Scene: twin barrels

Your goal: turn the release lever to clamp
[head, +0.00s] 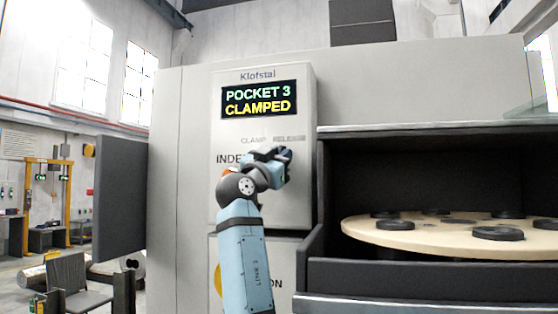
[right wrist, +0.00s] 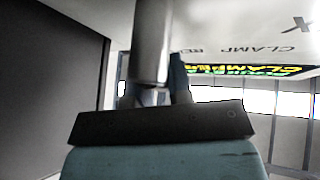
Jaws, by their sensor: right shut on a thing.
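The machine's control panel (head: 225,195) faces me, with a display (head: 259,99) reading "POCKET 3 CLAMPED". The labels "CLAMP" and "RELEASE" are printed below it. My right gripper (head: 283,157) is at the panel just under these labels and mostly hides the release lever in the head view. In the right wrist view, the lever (right wrist: 151,42) shows as a grey metal cylinder running into my gripper (right wrist: 158,95), which is shut on it. The lever's pivot is hidden. My left gripper is not in view.
To the right is an open bay with a round tan table (head: 430,238) carrying several black discs. A dark panel (head: 121,197) stands out at the left of the machine. The bay's dark front wall (head: 420,278) lies to the right of my arm.

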